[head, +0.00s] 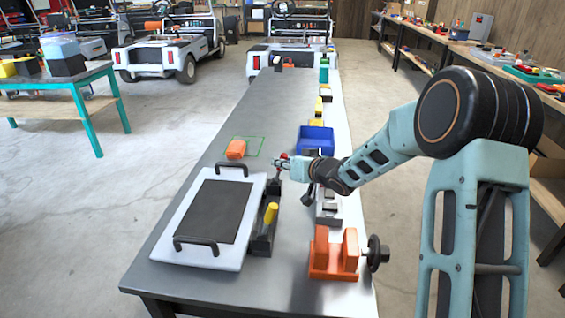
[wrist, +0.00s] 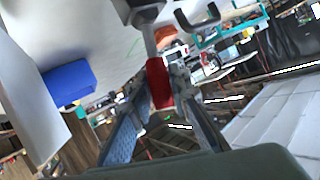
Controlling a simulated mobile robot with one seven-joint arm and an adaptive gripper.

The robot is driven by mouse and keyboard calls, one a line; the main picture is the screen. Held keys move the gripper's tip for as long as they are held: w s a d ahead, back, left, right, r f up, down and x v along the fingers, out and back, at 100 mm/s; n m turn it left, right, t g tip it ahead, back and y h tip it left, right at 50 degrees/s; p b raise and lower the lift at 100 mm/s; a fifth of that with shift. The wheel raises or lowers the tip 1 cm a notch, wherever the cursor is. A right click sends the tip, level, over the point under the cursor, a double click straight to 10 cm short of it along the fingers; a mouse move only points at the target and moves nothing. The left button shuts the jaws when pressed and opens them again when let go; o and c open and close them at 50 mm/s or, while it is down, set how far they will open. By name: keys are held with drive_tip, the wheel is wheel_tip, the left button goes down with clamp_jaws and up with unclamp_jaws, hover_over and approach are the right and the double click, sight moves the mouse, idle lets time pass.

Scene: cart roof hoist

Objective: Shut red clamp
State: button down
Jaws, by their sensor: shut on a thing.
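The red clamp shows as a red handle (wrist: 158,84) between my fingers in the wrist view, with a grey metal part beyond it. In the head view my gripper (head: 282,164) is at the red clamp, beside the far right corner of the white panel (head: 168,250), and mostly covers it. My gripper is shut on the red handle. The handle's exact angle is hard to tell. The panel lies flat, with a dark inset and two black handles. A yellow-handled clamp (head: 270,213) on a black base stands along the panel's right edge.
An orange block (head: 236,149) lies by a green outline beyond the panel. A blue bin (head: 315,139) stands beyond my gripper. An orange vise (head: 335,255) stands at the near right. The grey table (head: 275,100) is mostly clear at its far left.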

drive_tip(key=shift+a+r, duration=0.1)
drive_tip(key=shift+a, duration=0.05)
drive_tip(key=shift+a+r+n+h, duration=0.15)
drive_tip(key=shift+a+n+h, duration=0.35)
drive_tip(key=shift+a+h, duration=0.1)
drive_tip(key=shift+a+n+g+h, duration=0.3)
drive_tip(key=shift+a+g+h, duration=0.2)
drive_tip(key=shift+a, duration=0.1)
drive_tip(key=a+n+h+b, duration=0.1)
drive_tip(key=h+b, duration=0.1)
drive_tip(key=a+f+n+h+b, duration=0.1)
drive_tip(key=a+h+b, duration=0.1)
drive_tip(key=b, duration=0.1)
drive_tip(key=a+f+n+h+b, duration=0.1)
drive_tip(key=a+h+b, duration=0.1)
drive_tip(key=shift+w+a+f+g+b, duration=0.1)
drive_tip(key=shift+a+g+b, duration=0.2)
drive_tip(key=shift+g, duration=0.1)
drive_tip(key=n+h, duration=0.1)
drive_tip(key=a+f+h+p, duration=0.1)
drive_tip(key=shift+a+f+n+h, duration=0.2)
drive_tip(key=shift+f+n+h, duration=0.05)
drive_tip(key=shift+n+h, duration=0.15)
drive_tip(key=shift+a+f+n+h+p, duration=0.2)
drive_tip(key=shift+f+n+h+p, duration=0.15)
drive_tip(key=shift+f+h+p, duration=0.2)
drive_tip(key=shift+a+f+n+h+p, duration=0.2)
drive_tip(key=shift+f+n+h+p, duration=0.15)
drive_tip(key=shift+f+h+p, duration=0.2)
